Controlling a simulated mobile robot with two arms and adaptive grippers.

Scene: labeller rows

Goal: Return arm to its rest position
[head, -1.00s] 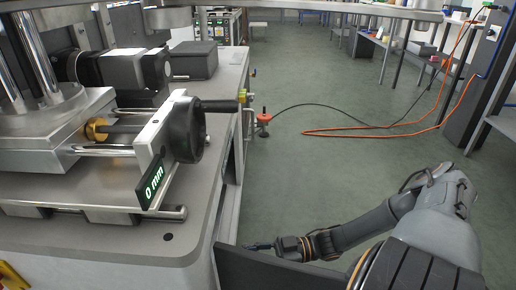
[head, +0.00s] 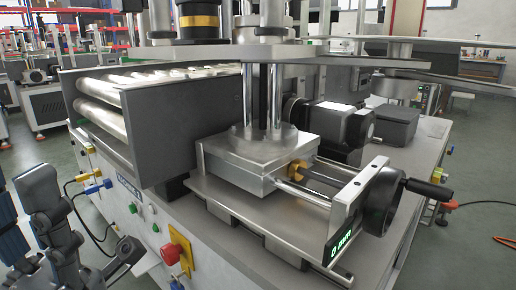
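My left arm (head: 45,205) comes in at the lower left of the head view, its grey links folded beside the front of the machine. My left gripper (head: 124,254) is a small dark shape at the end of it, low in front of the machine's side panel. I cannot make out whether its fingers are apart or together. I see nothing clearly held in it. My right arm and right gripper are outside the view.
The labelling machine fills the middle, with a roller conveyor (head: 165,75), a handwheel (head: 379,203) and a green "0 mm" display (head: 341,245). A red button on a yellow box (head: 178,251) and cables sit close to my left gripper. Floor is open at right.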

